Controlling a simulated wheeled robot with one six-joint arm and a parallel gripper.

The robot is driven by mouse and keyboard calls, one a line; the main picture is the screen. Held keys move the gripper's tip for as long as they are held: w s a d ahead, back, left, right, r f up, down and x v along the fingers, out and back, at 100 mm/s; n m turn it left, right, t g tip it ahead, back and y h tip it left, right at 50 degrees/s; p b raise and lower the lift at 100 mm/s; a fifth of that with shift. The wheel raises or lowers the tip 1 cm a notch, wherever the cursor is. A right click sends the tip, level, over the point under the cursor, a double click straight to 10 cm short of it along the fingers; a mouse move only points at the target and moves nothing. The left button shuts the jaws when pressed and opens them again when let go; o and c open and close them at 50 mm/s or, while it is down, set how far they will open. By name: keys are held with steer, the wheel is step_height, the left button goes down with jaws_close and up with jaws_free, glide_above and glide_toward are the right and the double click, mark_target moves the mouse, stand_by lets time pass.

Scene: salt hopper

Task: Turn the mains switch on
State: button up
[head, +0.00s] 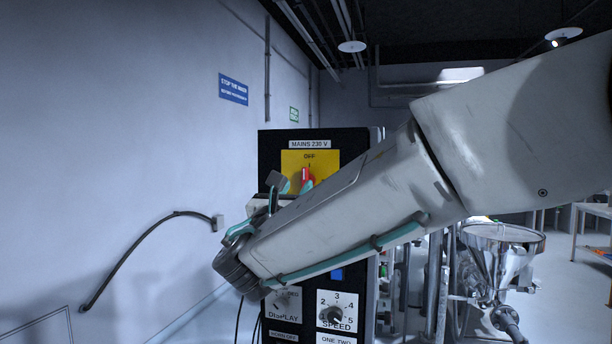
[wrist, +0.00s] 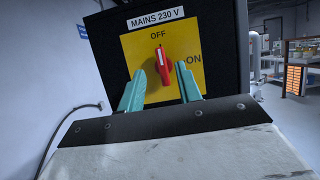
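The mains switch is a red rotary handle (wrist: 163,66) on a yellow plate (wrist: 135,50) under the label MAINS 230 V. In the wrist view the handle stands nearly upright, its white-marked upper end toward OFF. ON is printed on the right of the plate. In the head view the red handle (head: 307,177) shows beside my fingers, on the black cabinet (head: 269,150). My gripper (wrist: 161,78) has its two teal fingers apart, one on each side of the handle's lower end. I cannot tell whether they touch it. My arm hides part of the cabinet in the head view.
Below the switch, the cabinet carries a DISPLAY knob (head: 283,304) and a SPEED knob (head: 335,315). A steel hopper (head: 503,240) stands to the right. A dark cable (head: 130,243) runs along the left wall. A table (head: 592,210) stands at the far right.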

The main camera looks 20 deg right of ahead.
mark_target(305, 177)
steer(key=x, duration=0.7)
steer(key=shift+d, duration=0.15)
jaws_close()
steer(key=shift+f, duration=0.1)
